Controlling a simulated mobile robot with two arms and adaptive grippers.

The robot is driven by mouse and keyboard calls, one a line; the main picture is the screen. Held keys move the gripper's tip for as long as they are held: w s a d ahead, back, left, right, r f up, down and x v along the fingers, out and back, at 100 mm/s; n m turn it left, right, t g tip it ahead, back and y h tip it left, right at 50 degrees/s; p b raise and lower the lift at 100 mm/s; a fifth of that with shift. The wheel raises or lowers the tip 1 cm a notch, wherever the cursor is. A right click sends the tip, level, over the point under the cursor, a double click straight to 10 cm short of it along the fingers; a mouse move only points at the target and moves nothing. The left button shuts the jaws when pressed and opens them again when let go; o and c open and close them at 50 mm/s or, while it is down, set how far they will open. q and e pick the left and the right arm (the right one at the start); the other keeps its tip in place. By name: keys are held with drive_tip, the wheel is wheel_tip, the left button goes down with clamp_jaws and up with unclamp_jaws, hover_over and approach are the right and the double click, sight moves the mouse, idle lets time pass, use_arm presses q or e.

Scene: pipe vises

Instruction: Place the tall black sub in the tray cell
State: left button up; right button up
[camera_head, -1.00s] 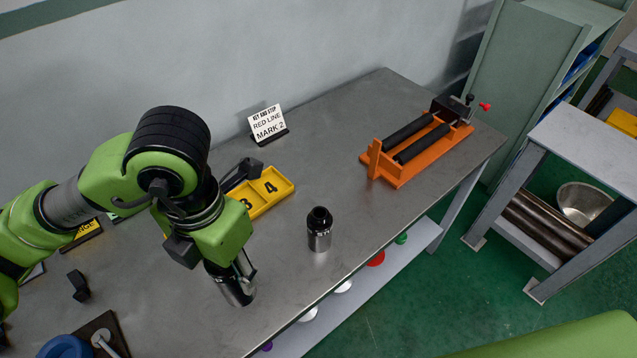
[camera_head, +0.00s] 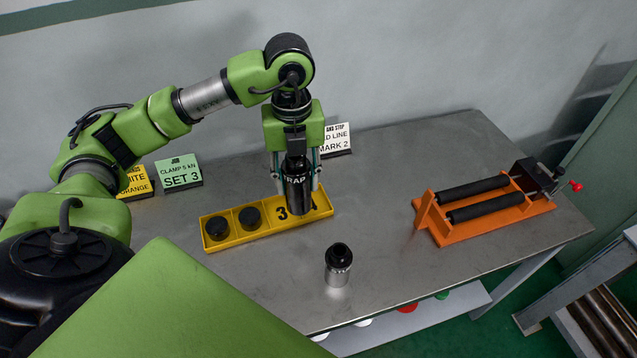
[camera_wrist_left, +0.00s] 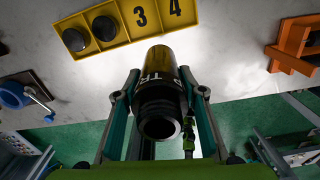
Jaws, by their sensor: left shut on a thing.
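My left gripper (camera_head: 297,172) is shut on the tall black sub (camera_head: 298,195), a cylinder with white letters of which "RAP" shows. It hangs upright in front of the tray's numbered end, hiding part of cells 3 and 4. In the left wrist view the sub (camera_wrist_left: 160,85) sits between the two fingers (camera_wrist_left: 160,100), with its threaded neck toward the camera. The yellow tray (camera_head: 240,240) has two black round pieces (camera_head: 216,228) (camera_head: 250,218) in its left cells. In the left wrist view cells 3 and 4 (camera_wrist_left: 157,22) look empty. My right gripper is out of view.
A second sub, black-topped with a metallic body (camera_head: 339,268), stands on the metal table (camera_head: 400,290) in front of the tray. An orange roller vise (camera_head: 480,207) stands at right. Sign cards (camera_head: 180,173) stand behind the tray.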

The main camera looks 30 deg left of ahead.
use_arm(q)
drive_tip(key=w+f+p, duration=0.1)
drive_tip(key=w+f, duration=0.2)
drive_tip(key=w+a+f+p, duration=0.1)
drive_tip(key=w+f, duration=0.2)
drive_tip(key=f, duration=0.1)
drive_tip(key=w+a+f+p, duration=0.1)
drive_tip(key=w+f, duration=0.2)
drive_tip(key=shift+a+f, duration=0.2)
drive_tip(key=shift+f, duration=0.2)
drive_tip(key=shift+f, duration=0.2)
drive_tip(key=o, duration=1.5)
